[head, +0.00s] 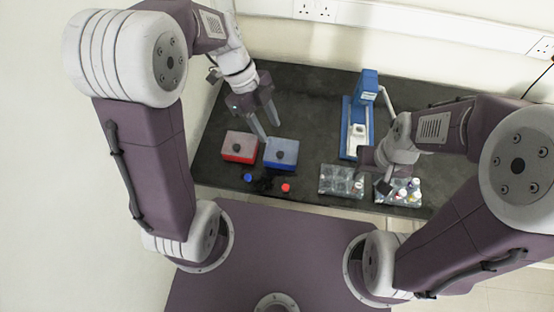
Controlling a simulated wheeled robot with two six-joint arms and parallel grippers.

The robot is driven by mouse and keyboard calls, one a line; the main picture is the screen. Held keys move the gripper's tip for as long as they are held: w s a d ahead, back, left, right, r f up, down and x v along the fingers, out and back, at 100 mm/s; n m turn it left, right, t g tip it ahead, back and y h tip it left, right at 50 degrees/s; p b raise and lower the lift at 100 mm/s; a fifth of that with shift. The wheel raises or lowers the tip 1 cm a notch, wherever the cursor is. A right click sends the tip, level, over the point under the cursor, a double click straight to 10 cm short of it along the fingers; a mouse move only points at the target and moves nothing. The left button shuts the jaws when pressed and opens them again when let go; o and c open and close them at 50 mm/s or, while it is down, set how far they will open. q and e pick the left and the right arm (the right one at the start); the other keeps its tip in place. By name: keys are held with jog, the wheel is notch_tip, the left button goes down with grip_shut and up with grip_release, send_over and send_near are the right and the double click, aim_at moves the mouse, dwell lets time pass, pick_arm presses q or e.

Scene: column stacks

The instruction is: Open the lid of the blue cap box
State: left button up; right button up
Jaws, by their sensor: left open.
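The blue cap box (281,160) stands on the dark bench, with its lid on and a dark round knob (281,155) on top. My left gripper (270,131) is open and empty. Its two fingertips point down near the back edge of the blue box, and from this angle I cannot tell whether they touch it. A red cap box (239,153) with a similar dark knob stands just left of the blue one. My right gripper (376,176) is above the clear racks at the right, and its jaws are too small and dark to read.
A blue cap (248,178) and a red cap (286,188) lie in front of the boxes, with a dark item between them. A blue-and-white device (357,125) stands to the right. Clear racks (338,183) sit near the front edge, the right one holding several vials.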

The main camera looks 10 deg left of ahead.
aim_at(280, 153)
pick_arm(q)
jog(key=x, duration=0.9)
jog(key=shift+s+f+b, duration=0.1)
jog(key=shift+f+b, duration=0.1)
jog(key=shift+b, duration=0.15)
grip_shut()
dwell(1.0)
